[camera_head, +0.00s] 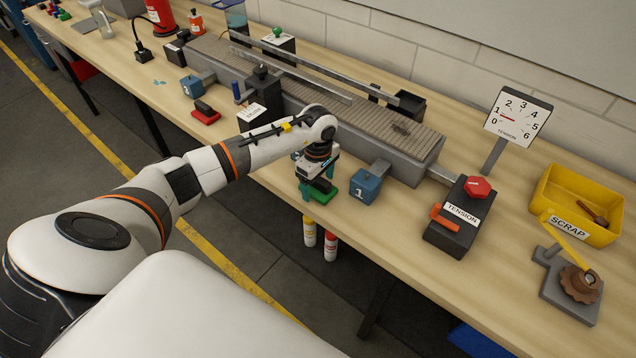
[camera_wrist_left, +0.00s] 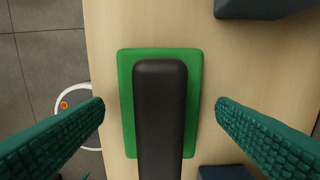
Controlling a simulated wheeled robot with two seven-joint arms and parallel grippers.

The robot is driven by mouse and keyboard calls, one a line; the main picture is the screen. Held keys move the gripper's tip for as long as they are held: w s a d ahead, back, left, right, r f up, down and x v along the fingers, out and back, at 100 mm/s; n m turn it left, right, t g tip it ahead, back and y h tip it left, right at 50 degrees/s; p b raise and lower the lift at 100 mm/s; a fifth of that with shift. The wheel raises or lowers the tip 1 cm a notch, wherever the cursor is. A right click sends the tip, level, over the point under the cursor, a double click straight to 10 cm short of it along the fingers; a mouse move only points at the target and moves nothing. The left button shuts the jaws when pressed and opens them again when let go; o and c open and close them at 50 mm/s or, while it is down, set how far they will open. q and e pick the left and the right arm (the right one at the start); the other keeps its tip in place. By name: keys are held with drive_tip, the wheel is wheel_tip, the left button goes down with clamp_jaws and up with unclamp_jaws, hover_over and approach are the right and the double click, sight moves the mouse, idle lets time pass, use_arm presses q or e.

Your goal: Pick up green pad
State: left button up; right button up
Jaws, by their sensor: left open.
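The green pad (camera_head: 324,185) lies near the front edge of the table, partly hidden by my left gripper (camera_head: 316,191). In the left wrist view the green pad (camera_wrist_left: 126,92) is a flat green plate with a long black handle (camera_wrist_left: 160,115) on top. The open fingers of my left gripper (camera_wrist_left: 160,106) show on both sides of the handle, with clear gaps between them and it. Nothing is held. My right gripper is in neither view.
A blue block marked 1 (camera_head: 365,186) stands just right of the pad. A grey conveyor (camera_head: 410,160) runs behind. A red pad with a black handle (camera_head: 205,113) lies further left. The black tension box (camera_head: 452,222) and yellow scrap bin (camera_head: 560,212) are at the right.

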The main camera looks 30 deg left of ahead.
use_arm(q)
drive_tip(key=shift+c, duration=0.6)
drive_tip(key=c, duration=1)
drive_tip(key=shift+o, duration=0.2)
drive_tip(key=shift+r, duration=0.1)
wheel_tip(320, 180, up, 9)
drive_tip(key=b, duration=0.3)
drive_tip(key=shift+r, duration=0.45)
